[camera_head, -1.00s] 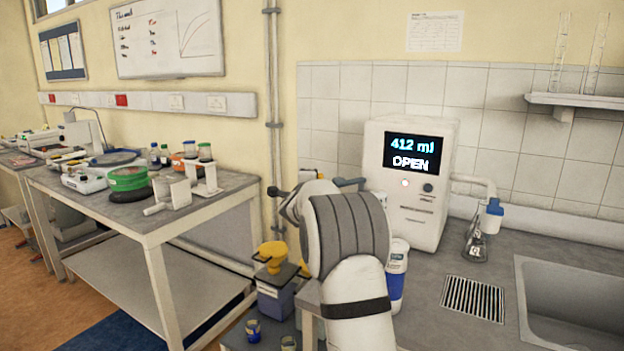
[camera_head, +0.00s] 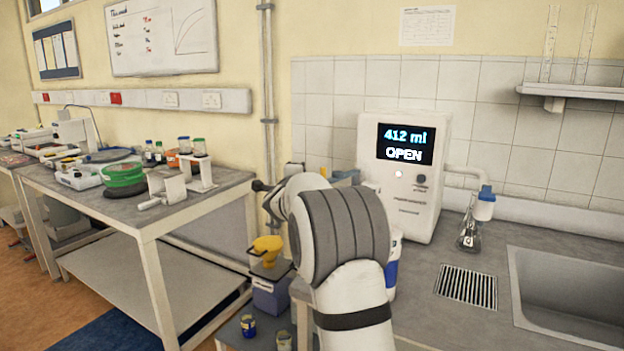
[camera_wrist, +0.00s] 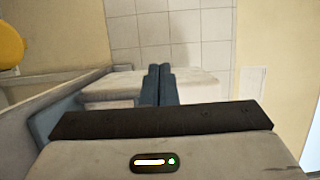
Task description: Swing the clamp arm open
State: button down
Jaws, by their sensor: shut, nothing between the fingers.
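My gripper (camera_wrist: 160,84) shows in the wrist view with its two dark blue fingers closed together and nothing held. In the head view my own arm covers the middle of the picture, and I cannot make out the fingertips there. I cannot clearly identify the clamp arm in either view. A pale block (camera_wrist: 110,86) lies beyond and to the left of the fingers in the wrist view; I cannot tell whether they touch it.
A white dispenser (camera_head: 425,205) reading "412 ml OPEN" stands on the right counter beside a flask (camera_head: 469,232), drain grate (camera_head: 466,286) and sink (camera_head: 575,300). A left bench (camera_head: 130,215) carries bottles and instruments. A yellow-topped container (camera_head: 266,250) stands low between them.

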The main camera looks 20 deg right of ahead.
jog(key=w+a, duration=0.1)
jog(key=a, duration=0.5)
dwell(0.3)
